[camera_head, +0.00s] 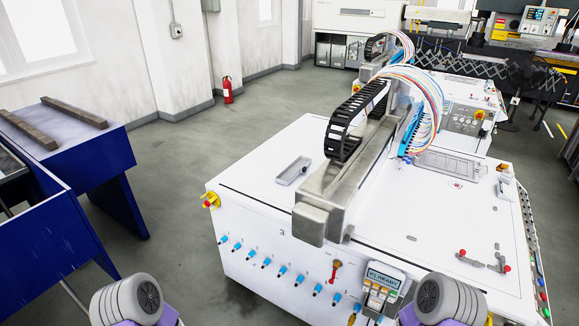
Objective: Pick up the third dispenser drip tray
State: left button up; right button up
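A small grey rectangular tray (289,175), which looks like the drip tray, lies on the white top of the nearest dispenser machine (260,160). It is left of the metal gantry beam (345,180) and apart from it. A small dark detail shows inside the tray, too small to make out. The machine's front bears the number 3. Neither gripper is in view. Only rounded grey and purple parts of my two arms show at the bottom edge, in front of the machine.
A hose bundle (430,95) and black cable chain (345,125) rise over the gantry. A handheld panel (383,285) and blue fittings line the machine's front. Blue benches (75,150) stand at left. A fire extinguisher (227,90) stands by the wall. Floor between benches and machine is clear.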

aim_at(299, 165)
jog(key=u, duration=1.3)
jog(key=i, duration=2.8)
jog(key=z, duration=0.3)
jog(key=i, duration=0.65)
jog(key=z, duration=2)
